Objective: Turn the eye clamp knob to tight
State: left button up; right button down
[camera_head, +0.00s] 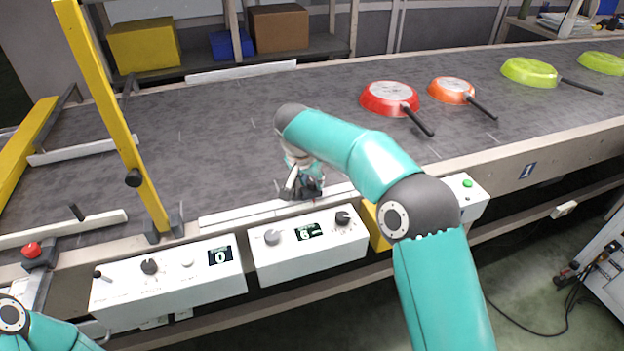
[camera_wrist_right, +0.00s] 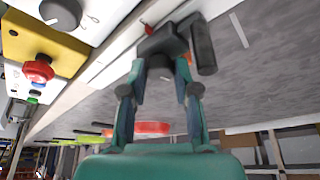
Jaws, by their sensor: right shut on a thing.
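My right gripper (camera_head: 303,187) is at the conveyor's near edge, just above the control boxes. In the right wrist view, its two fingers (camera_wrist_right: 160,92) are closed around the dark round knob (camera_wrist_right: 160,64) of the eye clamp. The clamp body (camera_wrist_right: 166,40) is a dark block at the white rail (camera_wrist_right: 105,62), with a black cylinder (camera_wrist_right: 203,48) beside it. In the head view, the clamp is mostly hidden by the gripper. The knob's markings and its turn angle cannot be read. Only part of my left arm shows, at the lower left; its gripper is out of view.
A white control box (camera_head: 312,258) with knobs and a display stands just below the gripper; another white box (camera_head: 168,290) is left of it. A yellow post (camera_head: 108,100) rises at the left. A red pan (camera_head: 388,96), an orange pan (camera_head: 450,90) and green pans (camera_head: 528,70) lie on the belt.

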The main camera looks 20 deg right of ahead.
jog(key=c, duration=0.9)
grip_release()
jog(key=shift+o, duration=0.2)
jog(key=shift+a+r, duration=0.1)
jog(key=v, duration=1.1)
jog(key=shift+s+r, duration=0.15)
jog(key=shift+r, duration=0.2)
jog(key=shift+f, duration=0.1)
